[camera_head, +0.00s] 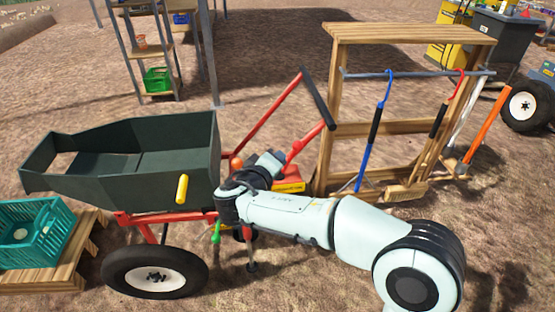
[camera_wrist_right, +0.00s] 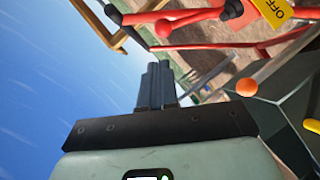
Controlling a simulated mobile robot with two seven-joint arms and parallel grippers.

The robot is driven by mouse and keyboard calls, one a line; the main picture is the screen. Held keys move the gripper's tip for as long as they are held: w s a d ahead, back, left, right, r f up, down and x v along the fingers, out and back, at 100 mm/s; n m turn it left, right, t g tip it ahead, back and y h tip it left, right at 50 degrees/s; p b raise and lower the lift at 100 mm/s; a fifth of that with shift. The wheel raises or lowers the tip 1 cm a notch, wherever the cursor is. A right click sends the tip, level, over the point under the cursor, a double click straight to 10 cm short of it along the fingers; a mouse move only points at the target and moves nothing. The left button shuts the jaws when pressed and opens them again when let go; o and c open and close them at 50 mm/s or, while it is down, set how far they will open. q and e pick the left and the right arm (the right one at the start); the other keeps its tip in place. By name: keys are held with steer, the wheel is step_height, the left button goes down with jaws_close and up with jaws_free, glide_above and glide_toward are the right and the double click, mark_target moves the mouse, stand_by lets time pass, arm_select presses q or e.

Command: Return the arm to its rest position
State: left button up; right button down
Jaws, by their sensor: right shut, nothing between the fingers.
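My right arm (camera_head: 285,215), with white links and dark joints, reaches in from the lower right to the onion elevator in the head view. My right gripper (camera_head: 268,163) is beside the dark green hopper (camera_head: 160,140), just right of an orange ball knob (camera_head: 236,163). In the right wrist view the dark fingers (camera_wrist_right: 156,85) are together and empty. The orange knob (camera_wrist_right: 247,87) is to their right, apart from them. My left gripper is not in view.
Red bars (camera_head: 270,117) and a red box with a yellow label (camera_head: 289,187) are close to the gripper. A yellow handle (camera_head: 182,188) is on the hopper. A wooden tool rack (camera_head: 408,34) stands right. A teal crate (camera_head: 35,232) is left. Bare ground lies lower right.

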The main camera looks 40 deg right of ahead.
steer(key=shift+f, duration=0.1)
